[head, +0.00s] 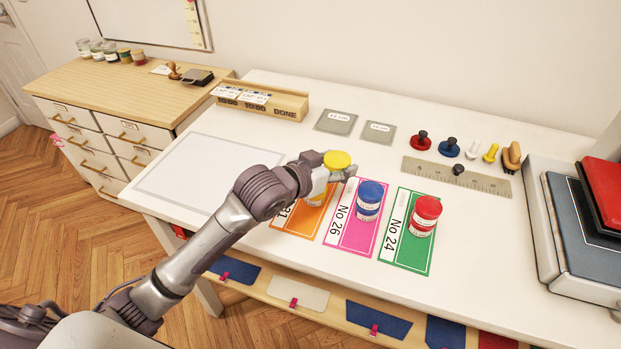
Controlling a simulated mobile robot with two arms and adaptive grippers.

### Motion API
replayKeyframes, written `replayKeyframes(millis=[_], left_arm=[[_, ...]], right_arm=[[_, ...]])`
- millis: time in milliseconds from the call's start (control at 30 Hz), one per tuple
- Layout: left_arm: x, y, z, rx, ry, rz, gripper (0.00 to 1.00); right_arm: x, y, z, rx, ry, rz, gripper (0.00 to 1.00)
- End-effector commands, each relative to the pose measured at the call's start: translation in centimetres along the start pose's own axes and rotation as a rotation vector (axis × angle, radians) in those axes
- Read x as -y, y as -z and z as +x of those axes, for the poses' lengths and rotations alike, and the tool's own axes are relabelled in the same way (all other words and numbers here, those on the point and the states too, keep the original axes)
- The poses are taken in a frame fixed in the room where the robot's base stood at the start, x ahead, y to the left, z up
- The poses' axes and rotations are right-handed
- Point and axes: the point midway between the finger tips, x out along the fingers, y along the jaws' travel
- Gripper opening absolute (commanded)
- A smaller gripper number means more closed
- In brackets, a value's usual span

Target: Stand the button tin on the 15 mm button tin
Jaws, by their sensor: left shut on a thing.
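My left gripper (327,171) is shut on a tin with a yellow lid (337,160) and holds it upright above the orange card. Its fingers hide part of the tin's pale body. A blue-lidded tin (369,198) stands on the pink card and a red-lidded tin (424,215) stands on the green card. The print on the tins is too small to read, so I cannot tell which is 15 mm. My right gripper is out of view.
The orange card (281,221), pink card (341,240) and green card (392,246) lie along the white table (480,270). A steel ruler (430,170), several coloured small tools and a wooden DONE box (290,108) lie behind.

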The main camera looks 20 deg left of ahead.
Motion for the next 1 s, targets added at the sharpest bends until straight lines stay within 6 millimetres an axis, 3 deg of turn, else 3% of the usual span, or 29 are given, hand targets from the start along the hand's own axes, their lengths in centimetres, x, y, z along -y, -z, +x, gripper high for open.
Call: replayKeyframes(millis=[100, 300, 633, 1000], left_arm=[[2.6, -1.7, -0.1, 0.004, 0.004, 0.002, 0.18], [4.6, -3.0, -0.2, -0.001, 0.001, 0.001, 0.18], [4.8, -6.6, 1.1, -0.001, 0.001, -0.002, 0.18], [4.7, -7.1, 1.3, -0.002, 0.0, 0.0, 0.18]], right_arm=[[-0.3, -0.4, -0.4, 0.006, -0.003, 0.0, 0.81], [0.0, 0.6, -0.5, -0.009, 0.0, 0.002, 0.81], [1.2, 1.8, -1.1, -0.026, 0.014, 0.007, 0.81], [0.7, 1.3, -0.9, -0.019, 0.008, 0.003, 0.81]])
